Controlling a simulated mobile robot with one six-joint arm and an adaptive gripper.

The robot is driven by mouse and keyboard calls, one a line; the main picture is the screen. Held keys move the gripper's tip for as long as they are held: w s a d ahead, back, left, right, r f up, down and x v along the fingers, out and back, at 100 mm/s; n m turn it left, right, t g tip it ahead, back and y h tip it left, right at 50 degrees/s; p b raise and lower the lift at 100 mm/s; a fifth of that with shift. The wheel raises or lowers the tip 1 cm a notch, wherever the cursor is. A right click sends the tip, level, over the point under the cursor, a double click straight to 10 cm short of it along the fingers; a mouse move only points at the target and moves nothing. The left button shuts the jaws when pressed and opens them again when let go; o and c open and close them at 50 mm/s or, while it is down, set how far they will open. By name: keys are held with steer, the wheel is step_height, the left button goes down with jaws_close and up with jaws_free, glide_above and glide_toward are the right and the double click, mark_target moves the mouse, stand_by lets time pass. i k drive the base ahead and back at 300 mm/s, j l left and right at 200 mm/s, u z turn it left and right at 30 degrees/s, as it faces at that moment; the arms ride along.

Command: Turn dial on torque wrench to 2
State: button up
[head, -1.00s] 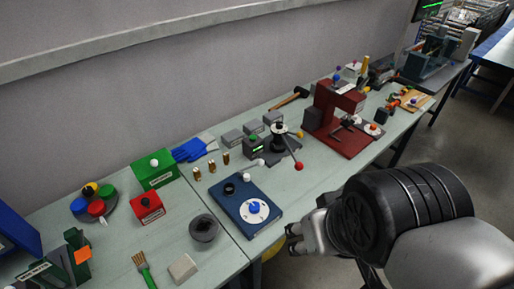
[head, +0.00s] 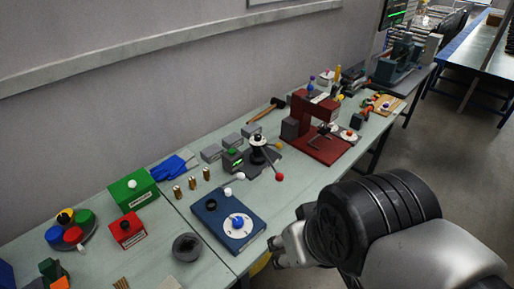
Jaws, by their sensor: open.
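A blue plate (head: 205,226) lies flat near the table's front edge. It carries a white round dial face with a blue knob (head: 238,224) and a dark ring-shaped part at its far left. The number the knob points to is too small to read. Behind it stands a dark device (head: 259,153) with a slanting lever that ends in a red ball (head: 280,177). I cannot tell for sure which item is the torque wrench. My gripper (head: 277,252) is open and seems empty, in front of the table edge, right of and nearer than the blue plate.
Left are a green box (head: 134,193), a red box (head: 127,231) and a dark grey bowl (head: 187,247). Several brass-coloured pieces (head: 192,183) stand behind the plate. A red press (head: 317,120) stands farther right. Open floor lies right of the table.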

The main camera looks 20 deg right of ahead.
mark_target(257, 137)
steer(key=i+l, duration=0.4)
steer(key=i+l+z, duration=0.15)
steer(key=i+l, duration=0.2)
steer(key=i, duration=0.25)
